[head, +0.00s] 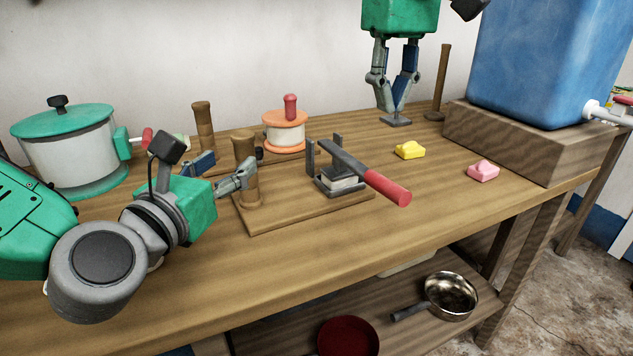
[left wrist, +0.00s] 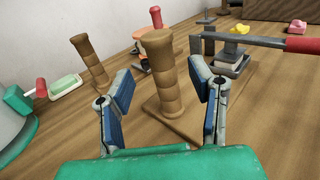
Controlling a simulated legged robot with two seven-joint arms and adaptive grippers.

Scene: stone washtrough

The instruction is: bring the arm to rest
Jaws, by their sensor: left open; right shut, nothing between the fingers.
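My left gripper (head: 222,172) is open above the front left of the table. Its two fingers straddle a turned wooden post (head: 246,160) without visibly closing on it; the post also stands between the fingers in the left wrist view (left wrist: 160,80). My right gripper (head: 396,112) points down at the back right of the table, shut and empty. A small dark grey flat piece (head: 397,122) lies at its fingertips; whether they touch it I cannot tell.
A press (head: 340,178) with a red handle (head: 388,187) stands beside the post on a board. Around are a teal-lidded pot (head: 75,150), an orange-rimmed pot (head: 284,132), yellow (head: 410,150) and pink (head: 483,170) blocks, and a blue tank (head: 535,60). The front table strip is clear.

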